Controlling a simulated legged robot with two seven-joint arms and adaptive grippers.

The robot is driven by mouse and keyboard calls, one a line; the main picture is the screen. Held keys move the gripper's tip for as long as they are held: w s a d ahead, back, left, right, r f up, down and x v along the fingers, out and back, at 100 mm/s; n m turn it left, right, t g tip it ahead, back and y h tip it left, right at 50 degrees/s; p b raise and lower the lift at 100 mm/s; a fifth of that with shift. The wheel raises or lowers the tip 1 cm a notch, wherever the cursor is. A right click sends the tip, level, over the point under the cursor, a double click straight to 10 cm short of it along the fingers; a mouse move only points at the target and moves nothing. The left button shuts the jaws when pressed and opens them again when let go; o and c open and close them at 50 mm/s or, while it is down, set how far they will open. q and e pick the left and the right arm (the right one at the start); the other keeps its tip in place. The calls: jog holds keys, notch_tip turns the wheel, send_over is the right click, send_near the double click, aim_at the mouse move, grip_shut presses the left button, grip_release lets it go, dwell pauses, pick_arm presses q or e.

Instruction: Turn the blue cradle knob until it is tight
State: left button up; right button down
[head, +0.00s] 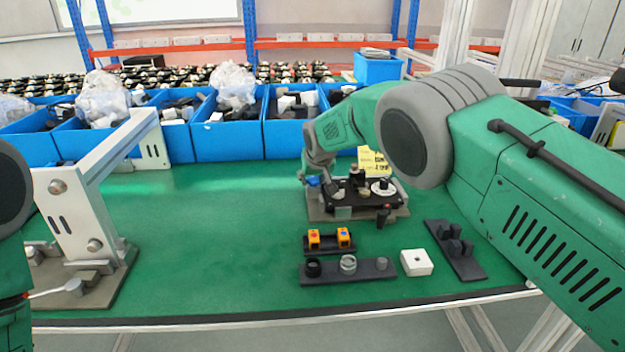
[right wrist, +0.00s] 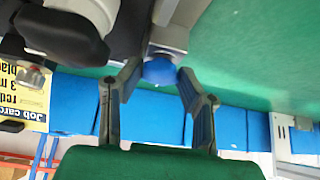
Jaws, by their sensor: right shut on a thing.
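The blue cradle knob (head: 313,181) is at the left side of a dark fixture (head: 397,194) on the green table. In the right wrist view the rounded blue knob (right wrist: 160,71) sits below a grey metal block, between my finger ends. My right gripper (right wrist: 158,80) is shut on the knob, with one finger on each side. In the head view my right gripper (head: 312,178) reaches down to the fixture's left end, and its fingers are small and partly hidden. My left gripper is out of view; only part of my left arm shows at the left edge.
A yellow job card (head: 374,161) stands behind the fixture. In front are a strip with orange parts (head: 328,240), a dark tray (head: 382,270), a white block (head: 416,262) and a dark rack (head: 468,262). A grey press (head: 75,225) stands left. Blue bins (head: 225,141) line the back.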

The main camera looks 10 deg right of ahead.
jog(key=m+b, duration=0.1)
jog(key=m+h+b, duration=0.2)
jog(key=b, duration=0.1)
jog(key=shift+a+f+m, duration=0.1)
jog(key=shift+f+m, duration=0.15)
jog(key=shift+m, duration=0.15)
jog(key=shift+m+h+b, duration=0.3)
jog(key=shift+m+b, duration=0.1)
jog(key=shift+r+m+g, duration=0.15)
jog(key=shift+m+g, duration=0.15)
jog(key=shift+m, duration=0.1)
jog(key=shift+r, duration=0.1)
jog(key=c, duration=1.3)
grip_release()
jog(key=shift+o, duration=0.2)
